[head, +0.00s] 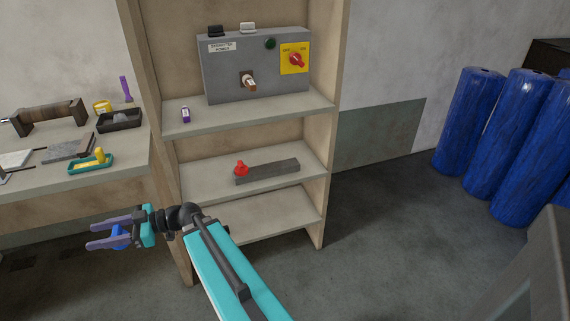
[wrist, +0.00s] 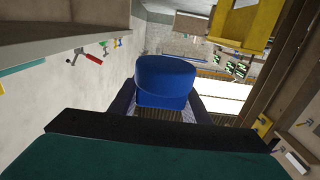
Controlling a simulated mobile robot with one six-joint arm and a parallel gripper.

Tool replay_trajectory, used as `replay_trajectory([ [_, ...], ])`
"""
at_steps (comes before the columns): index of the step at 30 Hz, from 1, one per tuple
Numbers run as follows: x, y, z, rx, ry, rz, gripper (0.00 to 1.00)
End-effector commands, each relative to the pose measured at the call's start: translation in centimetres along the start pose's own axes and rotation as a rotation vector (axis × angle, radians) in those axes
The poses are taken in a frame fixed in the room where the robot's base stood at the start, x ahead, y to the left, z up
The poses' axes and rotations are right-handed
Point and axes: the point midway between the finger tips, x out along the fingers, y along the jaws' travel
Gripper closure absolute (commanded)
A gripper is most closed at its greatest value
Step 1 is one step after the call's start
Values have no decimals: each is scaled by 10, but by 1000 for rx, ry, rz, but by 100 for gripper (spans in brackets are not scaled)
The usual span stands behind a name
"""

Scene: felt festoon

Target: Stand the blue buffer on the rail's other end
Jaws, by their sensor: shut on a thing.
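My gripper (head: 92,236) is at the lower left of the head view, out in the air in front of the shelf unit and bench. It is shut on the blue buffer (head: 119,237), which shows between the purple fingers. In the wrist view the blue buffer (wrist: 165,82) fills the middle, between the two dark fingers; its far side is hidden. The rail (head: 270,173) is a grey bar lying on the middle shelf. A red buffer (head: 241,169) stands at its left end. The rail's right end is bare.
The shelf (head: 205,175) bears the rail, with another shelf board (head: 235,122) above it. A grey power box (head: 230,75) and a small purple item (head: 186,115) stand on that upper board. A bench with several tools is at left. Blue rolls (head: 470,120) stand at right.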

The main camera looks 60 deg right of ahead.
Motion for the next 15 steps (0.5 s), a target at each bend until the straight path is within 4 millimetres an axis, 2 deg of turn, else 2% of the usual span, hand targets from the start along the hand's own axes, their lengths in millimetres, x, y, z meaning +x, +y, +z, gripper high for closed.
replay_trajectory([
  [5, -25, 33, 13, -2, 1, 94, 80],
  [8, -47, 60, 20, -2, 1, 176, 80],
  [15, -120, 129, 37, -2, 1, 404, 80],
])
